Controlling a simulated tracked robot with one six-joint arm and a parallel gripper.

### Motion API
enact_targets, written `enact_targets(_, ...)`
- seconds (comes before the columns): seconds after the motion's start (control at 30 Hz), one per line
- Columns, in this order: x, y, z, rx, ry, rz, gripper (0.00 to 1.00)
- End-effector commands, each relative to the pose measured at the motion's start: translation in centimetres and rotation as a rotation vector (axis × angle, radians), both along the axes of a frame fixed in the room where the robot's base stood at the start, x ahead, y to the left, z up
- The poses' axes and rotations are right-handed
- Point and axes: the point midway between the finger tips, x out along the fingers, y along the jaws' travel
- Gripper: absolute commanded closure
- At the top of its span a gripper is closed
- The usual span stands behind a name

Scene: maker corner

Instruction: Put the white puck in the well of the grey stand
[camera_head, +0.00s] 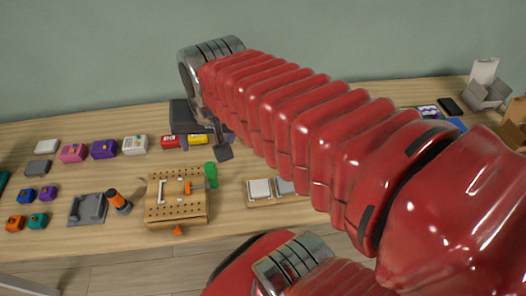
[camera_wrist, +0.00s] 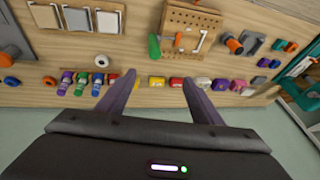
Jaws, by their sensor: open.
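A small round white puck (camera_wrist: 102,60) with a darker centre lies on the wooden table in the wrist view, left of my fingers. In the head view it is not visible; my arm covers much of that side. A grey plate-like piece with a raised shape (camera_head: 88,208) lies at the left in the head view; another grey piece (camera_wrist: 10,42) is cut by the left edge of the wrist view. I cannot tell which is the stand, and no well is clear. My gripper (camera_wrist: 158,82) is open and empty, fingers apart above the table. It also shows in the head view (camera_head: 222,150).
Several coloured bottles (camera_wrist: 82,82) and small blocks (camera_head: 104,149) line the table.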

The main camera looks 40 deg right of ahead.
Motion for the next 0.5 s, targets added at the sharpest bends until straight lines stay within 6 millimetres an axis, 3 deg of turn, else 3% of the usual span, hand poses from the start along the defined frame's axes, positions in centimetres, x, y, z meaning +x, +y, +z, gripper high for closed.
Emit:
enact_targets(0.2, 2.5, -4.5, -1.9, 0.151, 0.059, -0.435, 0.40)
enact_targets(0.5, 4.7, -11.3, -5.3, 0.337, 0.116, -1.043, 0.40)
